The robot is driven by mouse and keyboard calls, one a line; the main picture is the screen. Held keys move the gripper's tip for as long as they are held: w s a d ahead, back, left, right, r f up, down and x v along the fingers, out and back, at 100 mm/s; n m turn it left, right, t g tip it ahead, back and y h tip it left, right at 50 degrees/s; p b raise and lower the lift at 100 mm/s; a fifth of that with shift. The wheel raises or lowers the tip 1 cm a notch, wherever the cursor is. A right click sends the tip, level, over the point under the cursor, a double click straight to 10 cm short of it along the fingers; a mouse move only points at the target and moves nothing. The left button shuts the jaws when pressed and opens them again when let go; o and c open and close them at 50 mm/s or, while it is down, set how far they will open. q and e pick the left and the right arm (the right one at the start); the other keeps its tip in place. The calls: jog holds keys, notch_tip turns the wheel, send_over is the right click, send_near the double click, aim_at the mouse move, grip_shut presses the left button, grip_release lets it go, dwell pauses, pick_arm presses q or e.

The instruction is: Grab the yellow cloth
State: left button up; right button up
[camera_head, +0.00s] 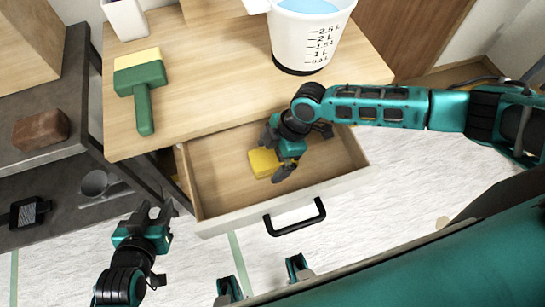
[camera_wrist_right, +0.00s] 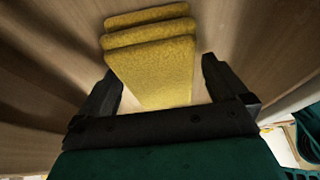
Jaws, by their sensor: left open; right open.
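The yellow cloth (camera_head: 263,162) lies folded in layers on the floor of an open wooden drawer (camera_head: 222,190). My right gripper (camera_head: 284,165) is inside the drawer, just above and to the right of the cloth, and hides part of it. In the right wrist view the folded cloth (camera_wrist_right: 152,60) lies between the two open fingers of the right gripper (camera_wrist_right: 162,85), with a gap on each side. My left gripper (camera_head: 153,215) is open and empty, left of the drawer and in front of the shelf.
The drawer front has a black handle (camera_head: 295,217). A dark shelf (camera_head: 60,170) with a brown block (camera_head: 41,130) is at left.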

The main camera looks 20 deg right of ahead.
jog(key=shift+f, duration=0.1)
dwell(0.4)
jog(key=c, duration=0.9)
jog(key=shift+c, duration=0.6)
